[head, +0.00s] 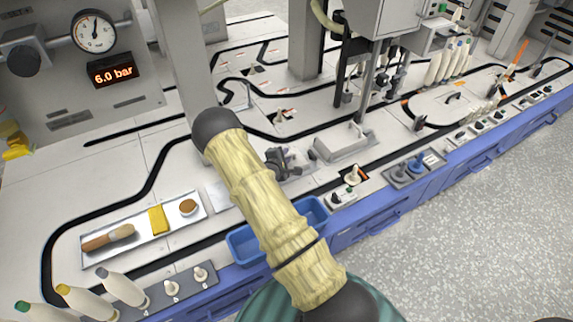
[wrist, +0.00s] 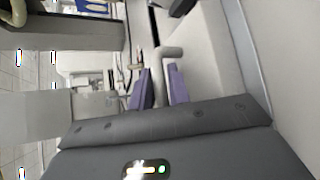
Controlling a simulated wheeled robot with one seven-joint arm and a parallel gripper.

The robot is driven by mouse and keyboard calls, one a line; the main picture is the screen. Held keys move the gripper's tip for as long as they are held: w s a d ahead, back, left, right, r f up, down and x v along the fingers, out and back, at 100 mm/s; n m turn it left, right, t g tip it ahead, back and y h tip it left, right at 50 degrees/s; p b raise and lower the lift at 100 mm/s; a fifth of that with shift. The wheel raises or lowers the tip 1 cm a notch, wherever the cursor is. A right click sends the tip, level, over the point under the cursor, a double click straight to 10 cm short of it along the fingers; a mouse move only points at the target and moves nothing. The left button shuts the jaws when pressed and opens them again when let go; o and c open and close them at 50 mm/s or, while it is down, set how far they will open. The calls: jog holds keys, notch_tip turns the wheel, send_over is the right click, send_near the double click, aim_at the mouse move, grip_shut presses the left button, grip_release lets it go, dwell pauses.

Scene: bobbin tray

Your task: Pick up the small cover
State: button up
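A grey rounded bar (wrist: 170,52) shows just beyond the fingertips, beside a pale flat surface (wrist: 205,65). It may be the cover's handle. I see no contact between fingers and bar. My arm hides part of the worktop.
A tray (head: 90,257) holding a brush, a yellow block and a round brown item lies left. A blue bin (head: 243,247) is partly behind my arm. Posts (head: 186,60) rise from the worktop.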

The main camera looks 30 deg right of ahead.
jog(key=shift+c, duration=0.5)
grip_shut()
jog(key=shift+r, duration=0.15)
notch_tip(320, 180, up, 10)
jog(key=p, duration=0.5)
